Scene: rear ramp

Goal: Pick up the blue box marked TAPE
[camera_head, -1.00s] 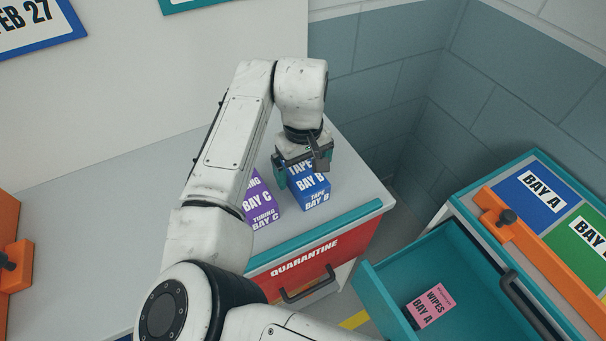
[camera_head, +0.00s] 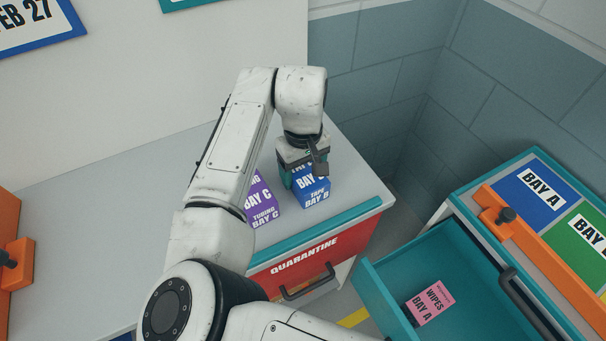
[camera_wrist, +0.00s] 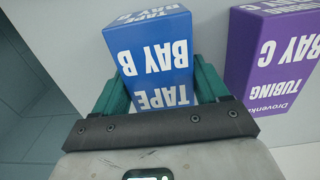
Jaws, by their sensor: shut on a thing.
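The blue box marked TAPE, BAY B (camera_head: 314,194) stands on the grey counter top near its right end. My gripper (camera_head: 304,180) is over it from above, with a teal finger at its left side. In the wrist view the blue box (camera_wrist: 155,58) sits between the two teal fingers of my gripper (camera_wrist: 163,88), and the gripper is shut on it. The box looks upright and still at counter level; whether its underside touches the counter is hidden. The gripper hides part of its top in the head view.
A purple box marked TUBING, BAY C (camera_head: 262,204) stands close to its left; it also shows in the wrist view (camera_wrist: 275,55). A red QUARANTINE drawer (camera_head: 303,258) is below. An open teal drawer (camera_head: 385,298) holds a pink WIPES box (camera_head: 430,302). A wall rises behind.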

